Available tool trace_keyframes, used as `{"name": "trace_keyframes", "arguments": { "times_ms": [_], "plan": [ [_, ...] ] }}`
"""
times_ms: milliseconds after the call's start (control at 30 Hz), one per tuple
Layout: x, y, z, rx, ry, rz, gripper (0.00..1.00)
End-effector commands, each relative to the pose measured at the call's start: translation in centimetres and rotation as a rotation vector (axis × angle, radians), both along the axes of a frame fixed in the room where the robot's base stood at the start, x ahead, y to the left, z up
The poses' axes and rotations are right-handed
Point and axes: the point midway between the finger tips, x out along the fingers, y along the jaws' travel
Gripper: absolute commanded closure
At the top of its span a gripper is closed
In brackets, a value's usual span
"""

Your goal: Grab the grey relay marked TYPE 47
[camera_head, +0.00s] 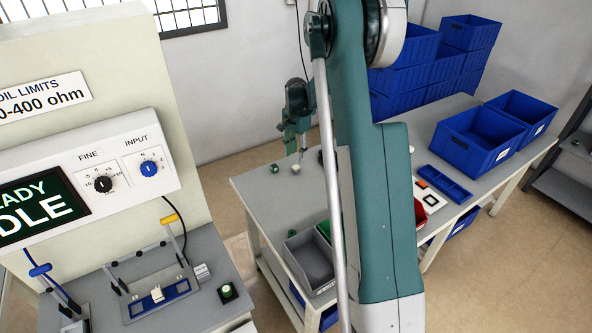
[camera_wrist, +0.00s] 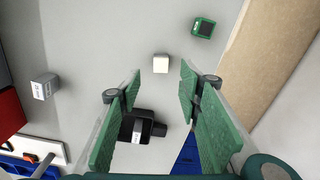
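A grey block with a white label (camera_wrist: 44,88), relay-like, lies on the table at the left of the wrist view; its print is too small to read. My gripper (camera_wrist: 160,85) is open and empty, its two green fingers wide apart. A cream block (camera_wrist: 161,63) lies just beyond the gap between the fingertips. A dark block with a pale label (camera_wrist: 135,127) shows between the fingers, lower down. A green block (camera_wrist: 204,27) lies at the upper right. In the head view my gripper (camera_head: 293,142) hangs above the table's far left end, near the cream block (camera_head: 296,168).
The worktable (camera_head: 262,197) carries a grey bin (camera_head: 310,262), a blue divided tray (camera_head: 444,184) and large blue bins (camera_head: 476,138). A test bench with a fixture (camera_head: 160,300) stands at the left. My arm hides the middle of the table.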

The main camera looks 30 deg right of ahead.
Motion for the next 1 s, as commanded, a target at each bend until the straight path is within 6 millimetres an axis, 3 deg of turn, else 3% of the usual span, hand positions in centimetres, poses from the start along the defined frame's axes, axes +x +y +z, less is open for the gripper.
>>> {"name": "trace_keyframes", "arguments": {
  "times_ms": [567, 1000],
  "plan": [
    [0.2, -0.6, -1.1, 0.004, 0.008, -0.019, 0.65],
    [0.3, -0.6, -3.5, 0.004, 0.008, -0.019, 0.65]
  ]
}}
